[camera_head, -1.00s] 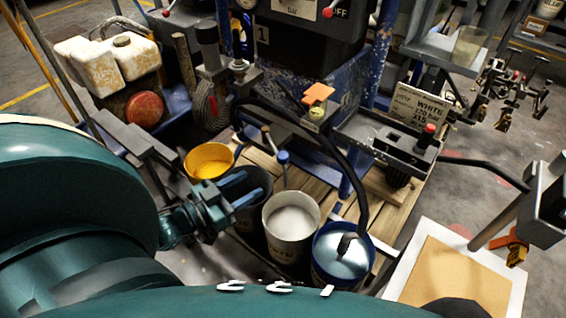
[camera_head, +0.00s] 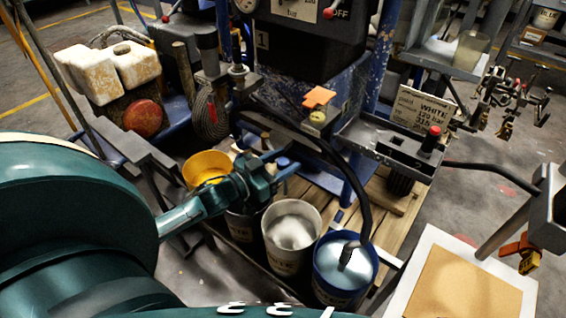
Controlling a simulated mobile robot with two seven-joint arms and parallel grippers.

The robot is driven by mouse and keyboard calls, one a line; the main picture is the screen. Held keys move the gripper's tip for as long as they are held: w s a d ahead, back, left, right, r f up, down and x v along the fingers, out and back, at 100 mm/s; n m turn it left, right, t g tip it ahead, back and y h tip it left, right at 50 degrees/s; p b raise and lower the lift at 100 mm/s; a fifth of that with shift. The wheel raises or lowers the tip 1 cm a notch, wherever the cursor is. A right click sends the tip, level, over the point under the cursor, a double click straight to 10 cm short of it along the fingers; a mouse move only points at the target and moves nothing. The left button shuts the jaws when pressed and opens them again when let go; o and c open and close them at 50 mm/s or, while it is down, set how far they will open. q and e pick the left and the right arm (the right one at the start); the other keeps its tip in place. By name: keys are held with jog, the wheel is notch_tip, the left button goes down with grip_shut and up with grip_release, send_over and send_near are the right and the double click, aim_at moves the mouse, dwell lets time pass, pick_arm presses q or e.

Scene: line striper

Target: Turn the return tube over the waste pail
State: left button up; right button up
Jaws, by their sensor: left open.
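My left gripper (camera_head: 281,165) is open, with its blue fingers around or beside a short blue-ended piece (camera_head: 284,161) that may be the return tube; contact cannot be told. A dark pail (camera_head: 243,228) stands below the gripper, partly hidden by it. A white pail (camera_head: 291,232) with pale contents stands to its right, and a yellow bucket (camera_head: 206,164) behind to the left. A blue pail (camera_head: 345,268) with pale liquid has a black hose (camera_head: 362,205) running into it. I cannot read which is the waste pail. My right gripper is not in view.
The pails stand on a wooden pallet (camera_head: 402,222). The blue machine frame (camera_head: 335,100) rises close behind the gripper. A framed tan board (camera_head: 460,285) lies at lower right.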

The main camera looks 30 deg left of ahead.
pick_arm(q)
jog(key=shift+w, duration=0.15)
jog(key=shift+c, duration=0.2)
grip_shut()
dwell(0.3)
